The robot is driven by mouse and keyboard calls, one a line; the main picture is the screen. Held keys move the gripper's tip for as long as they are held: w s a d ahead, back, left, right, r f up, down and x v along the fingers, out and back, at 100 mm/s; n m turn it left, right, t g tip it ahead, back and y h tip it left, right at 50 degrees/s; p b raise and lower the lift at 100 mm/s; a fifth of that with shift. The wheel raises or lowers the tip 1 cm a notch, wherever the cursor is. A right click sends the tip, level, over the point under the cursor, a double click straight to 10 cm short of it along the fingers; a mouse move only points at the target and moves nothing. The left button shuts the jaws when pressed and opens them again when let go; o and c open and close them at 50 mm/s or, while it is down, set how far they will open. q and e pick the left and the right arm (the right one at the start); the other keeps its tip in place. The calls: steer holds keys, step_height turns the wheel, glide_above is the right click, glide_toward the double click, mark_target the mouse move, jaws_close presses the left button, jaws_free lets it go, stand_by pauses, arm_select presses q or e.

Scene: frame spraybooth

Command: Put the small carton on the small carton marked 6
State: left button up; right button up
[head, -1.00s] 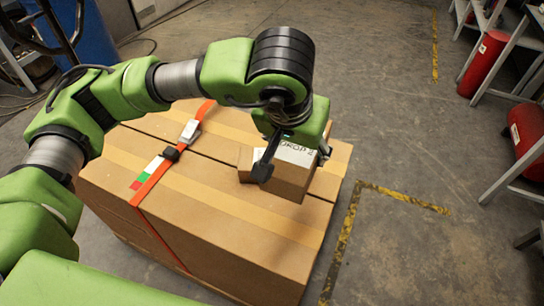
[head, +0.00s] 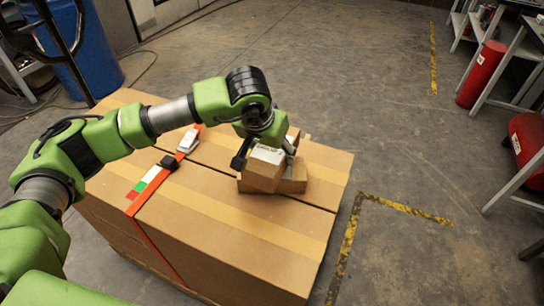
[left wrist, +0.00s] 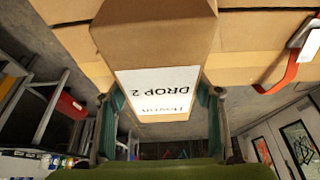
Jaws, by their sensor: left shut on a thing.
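My left gripper (head: 265,156) is shut on a small carton (head: 262,176) with a white label. In the left wrist view the held carton (left wrist: 150,40) fills the upper middle between the fingers, and its label reads "DROP 2". I cannot tell whether the two small cartons touch. My right gripper is not in view.
Large taped cartons (head: 230,224) form the flat surface below, crossed by an orange strap (head: 150,238) with a buckle (head: 188,141). Grey floor with yellow tape lies to the right. Red cylinders (head: 482,75) and metal racks stand at the far right, a blue drum (head: 92,62) at the back left.

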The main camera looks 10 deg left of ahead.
arm_select(q)
steer(key=shift+f, duration=0.65)
steer(key=shift+f, duration=0.1)
steer(key=o, duration=1.1)
steer(key=shift+f, duration=0.1)
steer(key=o, duration=0.4)
